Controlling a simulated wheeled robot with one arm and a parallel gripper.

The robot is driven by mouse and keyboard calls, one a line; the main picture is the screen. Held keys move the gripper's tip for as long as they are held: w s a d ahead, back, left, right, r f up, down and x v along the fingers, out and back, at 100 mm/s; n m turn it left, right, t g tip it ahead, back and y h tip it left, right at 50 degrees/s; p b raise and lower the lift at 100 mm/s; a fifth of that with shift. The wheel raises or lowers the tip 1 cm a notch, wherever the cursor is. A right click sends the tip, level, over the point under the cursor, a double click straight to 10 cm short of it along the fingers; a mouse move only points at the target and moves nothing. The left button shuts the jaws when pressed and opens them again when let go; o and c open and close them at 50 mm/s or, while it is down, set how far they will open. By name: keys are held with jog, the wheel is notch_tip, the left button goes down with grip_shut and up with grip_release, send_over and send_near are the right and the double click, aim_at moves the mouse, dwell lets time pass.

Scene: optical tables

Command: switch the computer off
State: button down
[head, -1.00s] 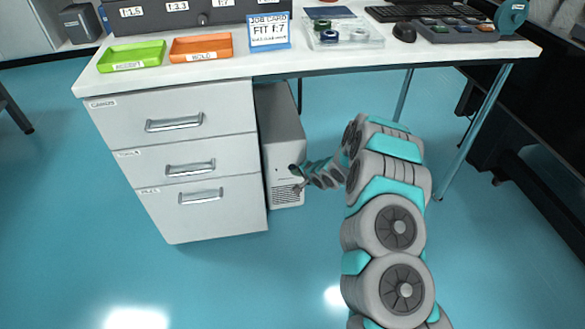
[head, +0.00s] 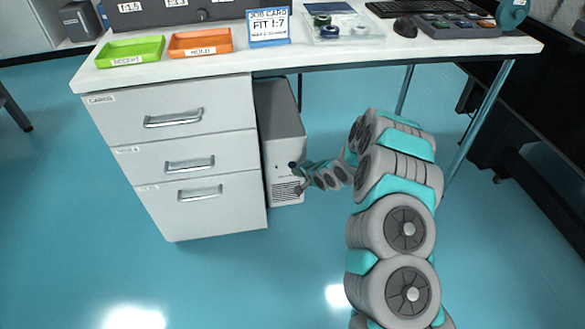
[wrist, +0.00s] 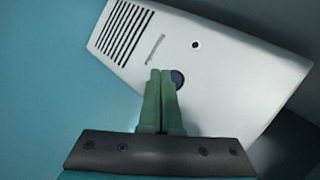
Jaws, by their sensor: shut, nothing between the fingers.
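The computer (head: 280,130) is a grey tower standing on the floor under the desk, right of the drawer unit. In the wrist view its pale front (wrist: 225,60) shows a row of vent slots, a small round dark spot (wrist: 195,45) and a larger dark blue round button (wrist: 178,79). My gripper (wrist: 161,72) is shut and empty, its two green fingertips together at the left edge of the button and partly covering it. I cannot tell whether they touch it. In the head view my gripper (head: 294,176) is at the tower's front, small and partly hidden by my arm.
The drawer unit (head: 190,190) stands close on the left of the tower. The desk top (head: 340,58) is above, with a green tray (head: 130,52), an orange tray (head: 200,43) and a keyboard (head: 410,9). A desk leg (head: 482,120) is on the right. The floor in front is clear.

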jog(key=shift+s+d+f+b, duration=0.1)
jog(key=shift+s+d+b, duration=0.2)
jog(key=shift+s, duration=0.5)
jog(key=shift+s+d+r+b, duration=0.15)
jog(key=shift+s+b, duration=0.3)
jog(key=shift+s, duration=0.4)
jog(key=shift+s+d+f+b, duration=0.15)
jog(key=shift+s+d+b, duration=0.15)
jog(key=shift+s, duration=0.5)
